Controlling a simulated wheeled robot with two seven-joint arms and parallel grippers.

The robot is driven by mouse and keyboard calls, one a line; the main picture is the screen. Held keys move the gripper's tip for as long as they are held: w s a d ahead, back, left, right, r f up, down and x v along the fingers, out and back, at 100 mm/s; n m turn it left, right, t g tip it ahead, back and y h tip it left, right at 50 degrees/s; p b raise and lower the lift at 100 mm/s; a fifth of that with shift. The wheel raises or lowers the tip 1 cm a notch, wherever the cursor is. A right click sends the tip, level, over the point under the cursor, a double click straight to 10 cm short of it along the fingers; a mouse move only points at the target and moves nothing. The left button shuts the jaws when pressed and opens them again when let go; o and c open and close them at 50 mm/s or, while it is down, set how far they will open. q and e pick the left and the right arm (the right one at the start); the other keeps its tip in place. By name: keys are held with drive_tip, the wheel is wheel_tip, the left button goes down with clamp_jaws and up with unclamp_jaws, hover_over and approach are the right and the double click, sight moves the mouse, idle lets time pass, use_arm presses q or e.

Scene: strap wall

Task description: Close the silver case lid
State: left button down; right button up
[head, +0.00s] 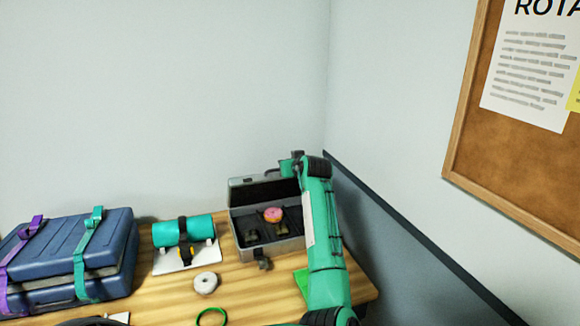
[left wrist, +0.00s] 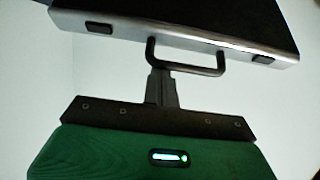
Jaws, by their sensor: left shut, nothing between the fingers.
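The silver case (head: 290,246) stands open on the wooden table, its lid (head: 244,183) raised at the back. A pink donut (head: 273,214) and dark items lie inside. My left arm reaches up past the case's right side. Its gripper (head: 284,169) is by the top right of the lid, partly hidden by the arm. In the left wrist view, the shut, empty fingers (left wrist: 160,78) are at the dark handle (left wrist: 186,71) on the silver rim (left wrist: 205,47), overlapping its left part. I cannot tell whether they touch it. My right gripper is not in view.
A blue suitcase (head: 110,250) with purple and teal straps stands at the left. A teal roll (head: 200,230) on a white board, a white ring (head: 206,283) and a green ring (head: 211,317) lie between. Walls are close behind and right.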

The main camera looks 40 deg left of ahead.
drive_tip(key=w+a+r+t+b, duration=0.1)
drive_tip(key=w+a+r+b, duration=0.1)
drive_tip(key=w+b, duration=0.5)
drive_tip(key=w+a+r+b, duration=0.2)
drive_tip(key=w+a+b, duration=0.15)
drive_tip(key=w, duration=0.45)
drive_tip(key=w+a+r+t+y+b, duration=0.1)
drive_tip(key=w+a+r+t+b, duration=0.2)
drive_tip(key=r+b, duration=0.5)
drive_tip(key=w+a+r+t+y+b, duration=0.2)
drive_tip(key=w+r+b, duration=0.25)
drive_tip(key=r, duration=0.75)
use_arm(q)
drive_tip(key=s+d+f+t+y+b, duration=0.1)
drive_tip(key=s+d+f+y+b, duration=0.1)
drive_tip(key=d+f, duration=0.3)
drive_tip(key=s+d+f+t+y+b, duration=0.2)
drive_tip(key=d+f+y+b, duration=0.1)
drive_tip(key=f, duration=0.6)
drive_tip(key=shift+s+d+y, duration=0.35)
drive_tip(key=shift+d+y, duration=0.25)
drive_tip(key=shift+d, duration=0.25)
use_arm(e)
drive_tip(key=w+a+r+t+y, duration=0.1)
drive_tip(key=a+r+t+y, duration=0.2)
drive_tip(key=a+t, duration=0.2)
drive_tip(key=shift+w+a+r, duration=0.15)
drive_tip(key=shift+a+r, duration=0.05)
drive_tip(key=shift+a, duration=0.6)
